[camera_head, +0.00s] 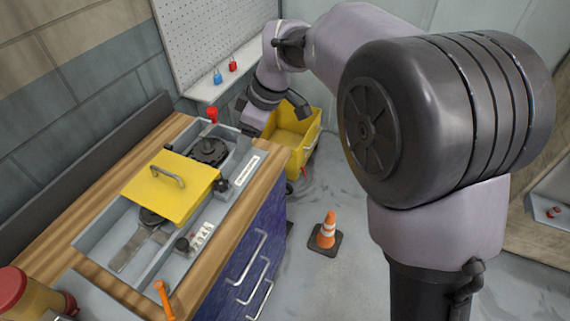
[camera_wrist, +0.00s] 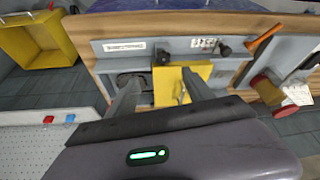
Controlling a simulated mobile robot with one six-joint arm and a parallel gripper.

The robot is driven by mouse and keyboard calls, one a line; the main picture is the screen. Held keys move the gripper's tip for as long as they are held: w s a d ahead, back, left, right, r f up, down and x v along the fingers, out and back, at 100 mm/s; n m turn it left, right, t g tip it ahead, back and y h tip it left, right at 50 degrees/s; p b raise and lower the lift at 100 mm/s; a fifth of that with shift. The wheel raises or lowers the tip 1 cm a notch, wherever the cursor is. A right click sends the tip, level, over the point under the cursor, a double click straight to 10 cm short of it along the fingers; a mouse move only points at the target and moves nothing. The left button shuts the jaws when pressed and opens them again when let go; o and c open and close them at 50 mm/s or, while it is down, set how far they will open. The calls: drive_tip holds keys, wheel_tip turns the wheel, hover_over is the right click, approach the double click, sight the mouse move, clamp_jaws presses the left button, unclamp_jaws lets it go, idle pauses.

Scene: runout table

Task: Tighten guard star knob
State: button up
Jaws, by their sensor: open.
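A yellow guard plate with a grey handle (camera_head: 160,195) covers the middle of the grey runout table. It also shows in the wrist view (camera_wrist: 196,72), between and behind my fingers. A black knob (camera_head: 221,186) sits at the guard's right edge, beside a long white label; in the wrist view this knob (camera_wrist: 162,57) lies just beyond the gap between my fingers. A second dark knob (camera_head: 183,244) stands nearer the front, beside a marked plate. I cannot tell the knobs' exact shape. My gripper (camera_wrist: 162,76) is open and empty, above the table's far end in the head view.
A dark round disc (camera_head: 209,150) and a red knob (camera_head: 212,113) sit at the table's far end. An orange handle (camera_head: 165,300) and a red-capped container (camera_head: 20,295) are at the front. A yellow bin (camera_head: 296,131) and orange cone (camera_head: 327,231) stand on the floor to the right.

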drive_tip(key=b, duration=0.2)
approach(222, 183)
drive_tip(key=b+x, duration=0.3)
drive_tip(key=x, duration=0.5)
drive_tip(key=shift+a, duration=0.1)
drive_tip(key=shift+c, duration=0.4)
clamp_jaws()
